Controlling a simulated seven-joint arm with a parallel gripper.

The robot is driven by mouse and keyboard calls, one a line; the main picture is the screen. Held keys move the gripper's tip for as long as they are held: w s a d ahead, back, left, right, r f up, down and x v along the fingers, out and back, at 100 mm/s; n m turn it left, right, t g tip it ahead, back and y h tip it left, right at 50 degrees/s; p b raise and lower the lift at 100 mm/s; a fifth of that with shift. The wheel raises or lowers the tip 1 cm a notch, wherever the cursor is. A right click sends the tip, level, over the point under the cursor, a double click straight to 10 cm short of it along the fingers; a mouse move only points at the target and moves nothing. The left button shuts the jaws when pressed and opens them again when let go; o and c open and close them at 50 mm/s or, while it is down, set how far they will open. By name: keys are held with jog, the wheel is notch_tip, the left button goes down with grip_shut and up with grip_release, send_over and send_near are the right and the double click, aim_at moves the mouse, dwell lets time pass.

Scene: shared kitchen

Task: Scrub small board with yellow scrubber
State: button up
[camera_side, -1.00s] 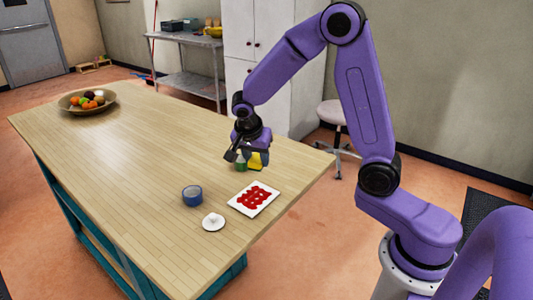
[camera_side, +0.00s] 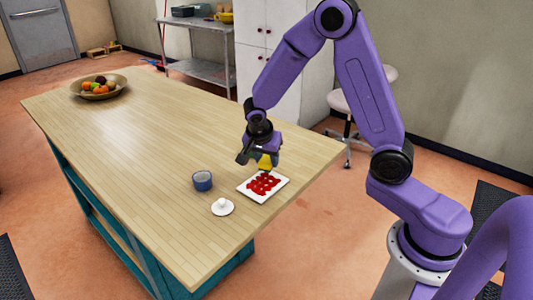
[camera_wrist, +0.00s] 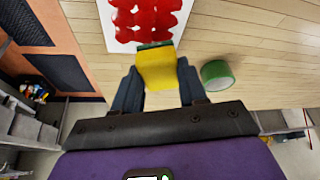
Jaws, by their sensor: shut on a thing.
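The small board (camera_side: 262,200) is a white square with red smears across its middle, lying flat near the table's right edge. In the wrist view the board (camera_wrist: 112,40) is at the top. My gripper (camera_side: 265,157) is shut on the yellow scrubber (camera_side: 266,162), at the board's far edge. In the wrist view the scrubber (camera_wrist: 157,68) sits between both fingers, with its green pad end at the board's near edge. I cannot tell whether the pad touches the board. The far side of the scrubber is hidden.
A blue round container (camera_side: 202,181) and a white lid (camera_side: 222,207) stand left of the board. A green round object (camera_wrist: 217,75) is right of my gripper in the wrist view. A fruit bowl (camera_side: 98,94) is at the table's far end. The middle of the table (camera_side: 150,130) is clear.

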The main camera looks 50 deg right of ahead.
aim_at(261, 167)
jog(key=shift+f, duration=1.35)
jog(key=shift+a+f, duration=0.15)
jog(key=shift+a, duration=3.35)
jog(key=shift+s+d, duration=0.1)
jog(key=shift+s, duration=0.75)
jog(key=shift+d, duration=3.45)
jog(key=shift+s, duration=0.8)
jog(key=shift+w+a, duration=0.1)
jog(key=shift+a, duration=3.35)
notch_tip(261, 167, up, 8)
